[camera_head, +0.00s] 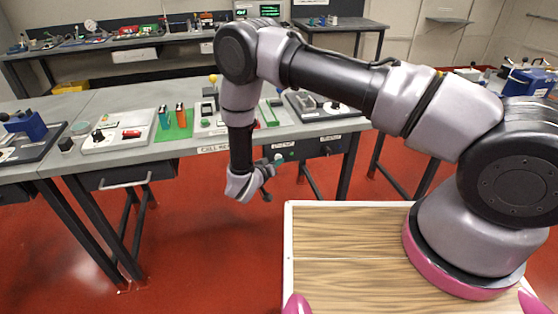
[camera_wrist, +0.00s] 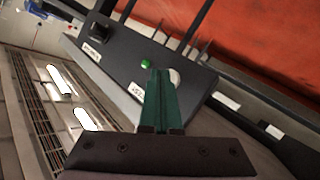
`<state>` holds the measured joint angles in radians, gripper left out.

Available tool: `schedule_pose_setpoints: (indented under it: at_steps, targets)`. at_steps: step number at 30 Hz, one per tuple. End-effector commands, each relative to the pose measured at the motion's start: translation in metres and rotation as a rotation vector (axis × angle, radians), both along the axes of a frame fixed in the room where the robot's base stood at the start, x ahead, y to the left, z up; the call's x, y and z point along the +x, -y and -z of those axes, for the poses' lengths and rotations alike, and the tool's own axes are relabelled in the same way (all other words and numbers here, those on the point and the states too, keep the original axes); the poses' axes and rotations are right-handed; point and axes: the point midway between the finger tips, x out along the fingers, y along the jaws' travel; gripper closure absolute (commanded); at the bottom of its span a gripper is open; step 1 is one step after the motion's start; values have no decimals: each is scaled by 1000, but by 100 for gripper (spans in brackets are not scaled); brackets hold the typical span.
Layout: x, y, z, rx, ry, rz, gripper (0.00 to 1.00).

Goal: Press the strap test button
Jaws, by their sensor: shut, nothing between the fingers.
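A dark control panel (camera_wrist: 122,50) carries a black knob (camera_wrist: 99,28), a small green button or lamp (camera_wrist: 146,63) and a pale round button (camera_wrist: 175,77). The labels are too small to read, so I cannot tell which is the strap test button. My gripper (camera_wrist: 161,72) is shut and empty. Its green fingers overlap the panel's lower edge in the wrist view, beside the pale button and partly in front of it. I cannot tell whether they touch. In the head view the panel (camera_head: 309,149) hangs under the bench front, and my gripper (camera_head: 262,178) is low in front of it.
The bench (camera_head: 98,103) above the panel holds a green mat (camera_head: 173,132), a white tray (camera_head: 112,138) and small devices. Bench legs stand below. The red floor (camera_head: 200,240) in front is open.

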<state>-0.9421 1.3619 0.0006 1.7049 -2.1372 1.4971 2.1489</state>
Motion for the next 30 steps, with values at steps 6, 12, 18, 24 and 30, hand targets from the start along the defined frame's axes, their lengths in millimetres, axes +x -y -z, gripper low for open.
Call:
schedule_pose_setpoints:
  at_steps: [6,12,18,24,30]
  targets:
    - [3,-1,0,0,2,1,100]
    - [3,-1,0,0,2,1,100]
    - [1,0,0,0,1,0,100]
    - [-9,2,0,-2,0,-2,100]
    - [-17,5,0,-1,0,0,100]
